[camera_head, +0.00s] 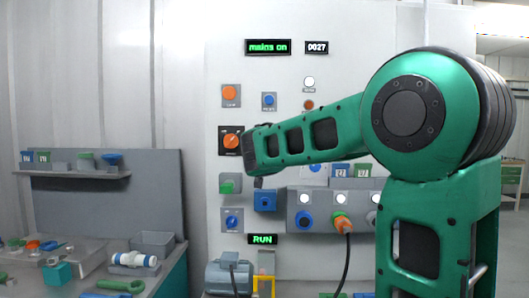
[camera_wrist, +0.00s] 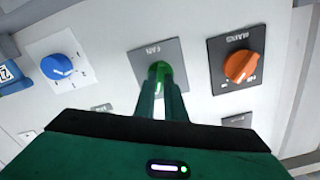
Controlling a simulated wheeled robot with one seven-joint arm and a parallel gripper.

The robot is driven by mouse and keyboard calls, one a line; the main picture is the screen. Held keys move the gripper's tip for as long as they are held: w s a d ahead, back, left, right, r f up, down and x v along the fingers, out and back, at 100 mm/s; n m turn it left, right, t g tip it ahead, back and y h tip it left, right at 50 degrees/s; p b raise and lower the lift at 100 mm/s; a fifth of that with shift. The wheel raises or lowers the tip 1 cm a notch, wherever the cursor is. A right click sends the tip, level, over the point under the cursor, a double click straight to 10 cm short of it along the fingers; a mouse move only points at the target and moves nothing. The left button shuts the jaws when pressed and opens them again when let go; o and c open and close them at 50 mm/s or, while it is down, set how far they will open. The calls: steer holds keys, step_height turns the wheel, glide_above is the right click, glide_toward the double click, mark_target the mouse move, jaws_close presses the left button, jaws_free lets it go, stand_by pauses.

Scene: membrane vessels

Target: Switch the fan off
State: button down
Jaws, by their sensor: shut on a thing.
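The fan switch has a green knob (camera_wrist: 159,69) on a grey plate (camera_wrist: 147,53) marked FAN, which appears upside down in the wrist view. In the head view, the green fan knob (camera_head: 228,187) is on the panel's left column, below the orange mains knob. My gripper (camera_wrist: 162,82) is at the fan knob, with its two fingers closed on it. The fingers cover much of the knob, so I cannot tell its setting. A green RUN display (camera_head: 263,239) is lit low on the panel.
The orange mains knob (camera_wrist: 241,66) sits on a black plate beside the fan switch. A blue knob (camera_wrist: 57,66) is on the other side. A "mains on" display (camera_head: 268,47) is lit above. An orange plug (camera_head: 342,222) with a black cable sits in the lower panel.

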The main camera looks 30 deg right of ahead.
steer(key=n, duration=1.1)
steer(key=shift+w+a+r, duration=0.2)
steer(key=shift+w+a, duration=0.05)
steer(key=shift+a, duration=0.15)
stand_by(0.3)
steer(key=c, duration=1.8)
jaws_free()
steer(key=shift+w+a, duration=0.1)
steer(key=shift+f, duration=0.1)
steer(key=shift+d, duration=0.2)
steer(key=shift+s, duration=0.2)
steer(key=v, duration=1)
steer(key=shift+s+a+f, duration=0.1)
steer(key=shift+s+a, duration=0.1)
steer(key=shift+a, duration=0.15)
